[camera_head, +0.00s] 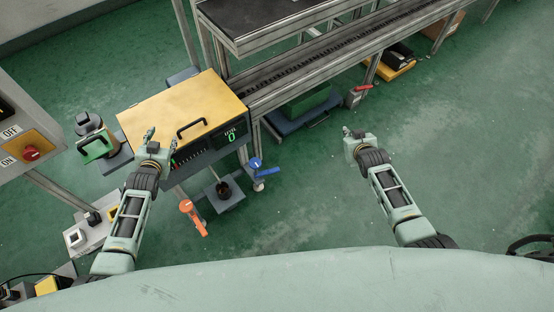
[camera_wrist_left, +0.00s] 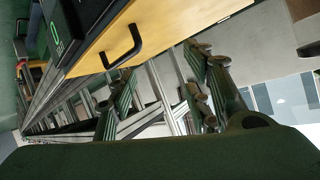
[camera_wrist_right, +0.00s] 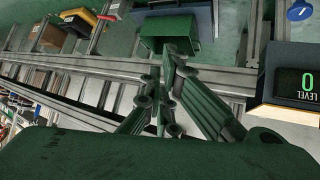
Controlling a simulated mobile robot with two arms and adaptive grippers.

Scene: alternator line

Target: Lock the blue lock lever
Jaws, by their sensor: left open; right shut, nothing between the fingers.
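The blue lock lever (camera_head: 263,170) stands below the right front corner of the yellow-topped machine in the head view. A blue round end marked 1 (camera_wrist_right: 301,10) shows at the top right of the right wrist view. My left gripper (camera_head: 158,138) is open and empty, over the front left part of the machine, left of the blue lever. My right gripper (camera_head: 353,134) is shut and empty, over open floor to the right of the blue lever. Neither gripper touches the lever.
The yellow-topped machine (camera_head: 172,112) has a black handle and a green 0 LEVEL display. An orange lever (camera_head: 192,216) stands left of the blue one. A red-handled grey part (camera_head: 357,94) is near the conveyor (camera_head: 300,73). An ON/OFF panel (camera_head: 28,150) is far left. Green floor is clear at right.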

